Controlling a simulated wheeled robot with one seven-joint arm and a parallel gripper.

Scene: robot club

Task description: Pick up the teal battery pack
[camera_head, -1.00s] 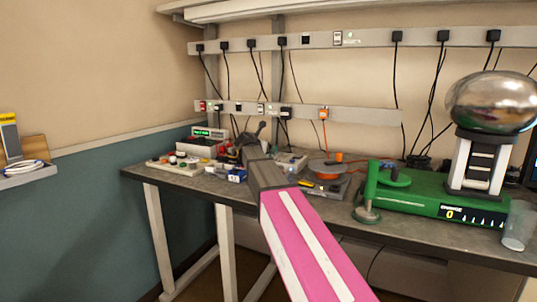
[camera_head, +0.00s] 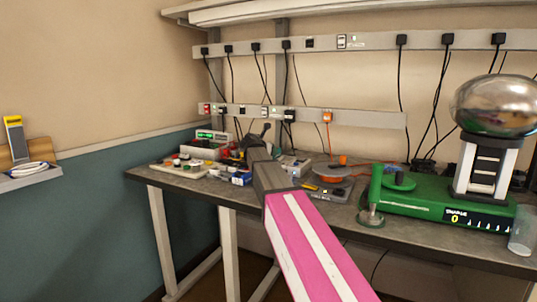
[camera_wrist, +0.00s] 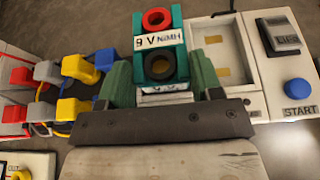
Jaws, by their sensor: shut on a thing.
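The teal battery pack (camera_wrist: 160,41) shows in the wrist view at top centre, with a white "9 V NiMH" label and a red and a black round terminal. My gripper (camera_wrist: 162,76) is shut on it, with one green finger on each side. The lower end of the pack is hidden by the gripper body. In the head view my arm reaches over the workbench (camera_head: 410,228), and its end hides the pack. I cannot tell whether the pack touches the surface below it.
In the wrist view a white device (camera_wrist: 286,65) with a START button stands close on the right. Red, yellow and blue clips (camera_wrist: 78,70) lie close on the left. A green machine (camera_head: 430,197) with a metal dome and an orange cable reel (camera_head: 335,170) stand further right.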

